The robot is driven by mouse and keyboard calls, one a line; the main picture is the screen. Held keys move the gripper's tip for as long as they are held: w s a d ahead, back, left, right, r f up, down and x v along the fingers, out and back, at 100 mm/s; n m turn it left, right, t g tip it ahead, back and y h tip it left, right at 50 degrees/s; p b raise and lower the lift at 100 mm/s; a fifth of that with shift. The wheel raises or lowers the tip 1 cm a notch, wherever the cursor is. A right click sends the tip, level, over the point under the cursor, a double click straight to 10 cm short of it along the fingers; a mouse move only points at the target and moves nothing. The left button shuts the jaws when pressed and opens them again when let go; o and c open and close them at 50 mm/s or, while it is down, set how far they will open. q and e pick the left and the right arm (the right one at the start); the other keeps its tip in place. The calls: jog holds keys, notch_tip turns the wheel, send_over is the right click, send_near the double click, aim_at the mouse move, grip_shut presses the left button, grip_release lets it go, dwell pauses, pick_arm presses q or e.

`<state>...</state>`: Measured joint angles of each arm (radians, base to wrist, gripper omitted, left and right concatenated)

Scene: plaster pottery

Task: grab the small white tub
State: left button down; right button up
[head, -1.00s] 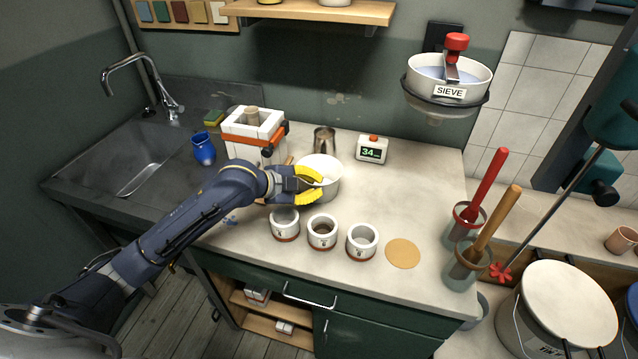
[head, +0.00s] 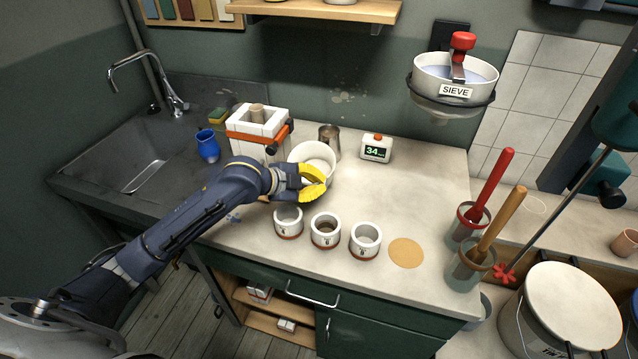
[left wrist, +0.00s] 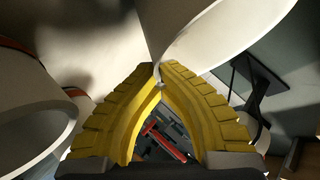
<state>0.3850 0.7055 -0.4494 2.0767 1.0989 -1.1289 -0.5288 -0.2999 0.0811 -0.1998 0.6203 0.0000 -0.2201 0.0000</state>
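The small white tub (head: 324,152) is a round open bowl on the middle of the worktop, behind the yellow fingers. My left gripper (head: 312,183) is at its near side, with its two yellow fingers pinched on the tub's wall. In the left wrist view the fingertips (left wrist: 160,74) come together at the edge of the tub's wall (left wrist: 205,35). The tub looks slightly raised; its base is hidden by the fingers. My right gripper is not in view.
Several obstacles stand close: three small banded pots (head: 325,231) in front, a steel cup (head: 329,136) just behind, a strapped white mould (head: 258,132) at left and a timer (head: 377,149) at right.

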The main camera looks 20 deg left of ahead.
pick_arm(q)
jog(key=shift+r, duration=0.15)
notch_tip(320, 180, up, 19)
jog(key=shift+r, duration=0.15)
dwell(1.3)
jog(key=shift+r, duration=0.15)
dwell(0.6)
